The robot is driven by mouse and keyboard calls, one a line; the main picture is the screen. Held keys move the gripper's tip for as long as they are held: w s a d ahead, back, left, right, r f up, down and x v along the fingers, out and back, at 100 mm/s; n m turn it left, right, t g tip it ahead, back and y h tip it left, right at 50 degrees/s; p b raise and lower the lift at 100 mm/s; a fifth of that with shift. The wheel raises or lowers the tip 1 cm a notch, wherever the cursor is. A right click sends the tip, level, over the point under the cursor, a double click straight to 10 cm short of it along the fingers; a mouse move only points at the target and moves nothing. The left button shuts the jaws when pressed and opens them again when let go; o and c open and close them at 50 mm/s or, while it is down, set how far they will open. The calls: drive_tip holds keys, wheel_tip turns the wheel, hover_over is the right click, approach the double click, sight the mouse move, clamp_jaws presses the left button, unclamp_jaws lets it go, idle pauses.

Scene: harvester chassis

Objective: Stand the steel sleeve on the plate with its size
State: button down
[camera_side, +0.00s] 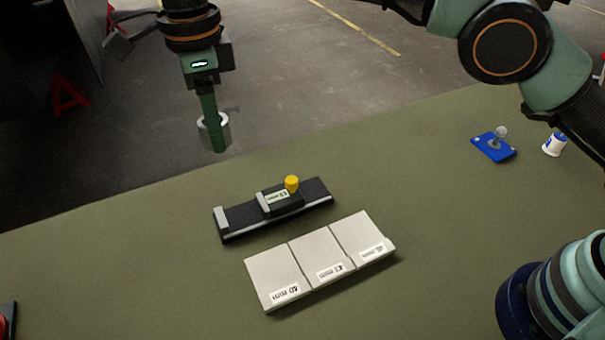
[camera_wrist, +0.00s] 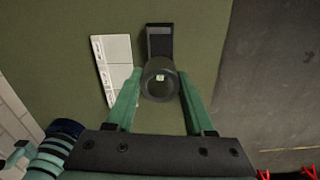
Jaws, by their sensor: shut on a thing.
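My gripper (camera_side: 216,148) is shut on the steel sleeve (camera_side: 225,130), a short grey hollow cylinder, and holds it in the air behind the caliper-like gauge. In the wrist view the sleeve (camera_wrist: 158,94) sits between both fingers, its round opening facing the camera. Three pale plates lie side by side: a left plate (camera_side: 271,273), a middle plate (camera_side: 318,253) and a right plate (camera_side: 358,234). Each has a printed size label; the left one seems to read 40 mm, the others are too small to read surely. The plate tops are empty.
The black gauge (camera_side: 235,222) with a yellow knob (camera_side: 291,184) and a small label lies just behind the plates. A blue block with a grey ball-topped post (camera_side: 493,147) and a white-and-blue spool (camera_side: 554,144) stand at right.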

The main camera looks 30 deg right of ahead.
drive_tip(key=shift+s+d+r+n, duration=0.2)
drive_tip(key=shift+s+r+n, duration=0.1)
drive_tip(key=shift+r, duration=0.15)
drive_tip(key=s+d+r+n, duration=0.1)
drive_tip(key=s+d+n, duration=0.3)
drive_tip(key=n, duration=0.4)
hover_over(317, 250)
drive_tip(key=f, duration=0.2)
wheel_tip(317, 250, down, 20)
drive_tip(key=shift+r, duration=0.1)
drive_tip(key=c, duration=0.6)
unclamp_jaws()
drive_tip(key=shift+f, duration=0.2)
drive_tip(key=shift+o, duration=0.3)
